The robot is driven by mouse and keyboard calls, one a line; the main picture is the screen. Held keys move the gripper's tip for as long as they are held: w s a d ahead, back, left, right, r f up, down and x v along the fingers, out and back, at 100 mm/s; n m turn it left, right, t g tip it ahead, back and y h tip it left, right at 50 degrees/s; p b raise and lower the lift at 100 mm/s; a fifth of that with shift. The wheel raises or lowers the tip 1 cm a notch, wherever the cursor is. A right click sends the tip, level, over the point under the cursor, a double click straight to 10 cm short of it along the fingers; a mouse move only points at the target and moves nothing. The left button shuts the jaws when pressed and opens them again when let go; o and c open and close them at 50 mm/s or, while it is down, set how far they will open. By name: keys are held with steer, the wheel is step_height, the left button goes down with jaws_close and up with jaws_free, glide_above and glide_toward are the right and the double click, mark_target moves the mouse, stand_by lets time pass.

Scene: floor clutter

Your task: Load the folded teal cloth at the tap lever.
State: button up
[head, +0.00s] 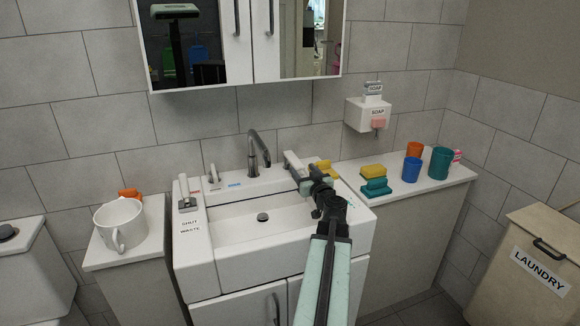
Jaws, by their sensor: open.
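A folded teal cloth (376,187) lies on the white counter right of the basin, close beside a yellow-and-dark sponge-like block (373,172). Whether the two touch is unclear. The dark grey tap (258,150) stands at the back of the basin. A small upright grey lever (213,174) is left of it, on the back ledge. My gripper (297,168) is over the basin's right back edge, right of the tap and left of the cloth. It is open, and I see nothing held in it. My arm hides part of the basin's right side.
A yellow item (323,167) is behind my gripper. A soap dispenser (370,113) hangs above. A white mug (120,222) is at left, a laundry bin (540,270) at right. The basin (235,225) looks empty.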

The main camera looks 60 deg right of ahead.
mark_target(295, 161)
steer(key=x, duration=0.8)
steer(key=shift+a, duration=0.1)
jaws_close()
stand_by(1.2)
